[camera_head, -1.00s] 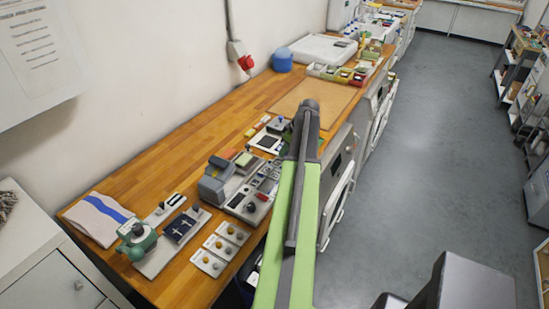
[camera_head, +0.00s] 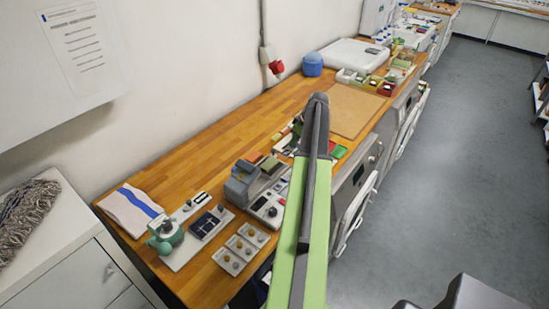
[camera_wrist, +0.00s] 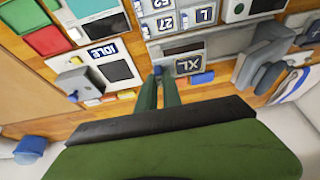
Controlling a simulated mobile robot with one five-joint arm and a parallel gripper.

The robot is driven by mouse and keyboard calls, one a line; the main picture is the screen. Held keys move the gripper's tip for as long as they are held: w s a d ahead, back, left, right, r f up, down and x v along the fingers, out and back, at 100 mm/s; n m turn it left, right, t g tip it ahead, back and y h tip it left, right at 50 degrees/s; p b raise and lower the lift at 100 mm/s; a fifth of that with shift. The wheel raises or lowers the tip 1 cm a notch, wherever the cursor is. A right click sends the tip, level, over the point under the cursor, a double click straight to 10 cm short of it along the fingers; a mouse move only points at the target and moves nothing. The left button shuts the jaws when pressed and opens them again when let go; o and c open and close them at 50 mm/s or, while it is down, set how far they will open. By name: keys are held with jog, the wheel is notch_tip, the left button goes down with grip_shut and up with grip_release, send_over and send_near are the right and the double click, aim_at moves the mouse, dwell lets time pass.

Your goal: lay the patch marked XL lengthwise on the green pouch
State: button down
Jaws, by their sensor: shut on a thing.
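A dark patch marked XL (camera_wrist: 188,66) shows in the wrist view, just right of my fingertips, over a grey surface. My gripper (camera_wrist: 159,78) has its two green fingers close together. It is shut on a small blue thing (camera_wrist: 157,70), mostly hidden between the fingertips; I cannot tell whether this is part of the XL patch. A flat green thing (camera_wrist: 22,15), which may be the green pouch, lies at the upper left in the wrist view. A green thing also shows right of my arm in the head view (camera_head: 340,151). My fingertips are not discernible there.
A device reading IDLE (camera_wrist: 103,50) and a red flat thing (camera_wrist: 47,40) are to the left. A grey machine (camera_head: 242,183) stands on the wooden bench (camera_head: 215,150). The bench's back left is clear.

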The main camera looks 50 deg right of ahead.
jog(key=w+f+b, duration=0.1)
jog(key=w, duration=0.1)
jog(key=w+a+f+b, duration=0.1)
jog(key=w+f, duration=0.1)
jog(key=w, duration=0.1)
jog(key=w+f+b, duration=0.2)
jog(key=w, duration=0.1)
jog(key=shift+a+f, duration=0.15)
jog(key=shift+w+a, duration=0.1)
jog(key=shift+w, duration=0.15)
notch_tip(320, 180, down, 4)
jog(key=b, duration=0.4)
jog(key=shift+f, duration=0.15)
jog(key=shift+r, duration=0.2)
jog(key=shift+f, duration=0.15)
jog(key=c, duration=1.5)
grip_release()
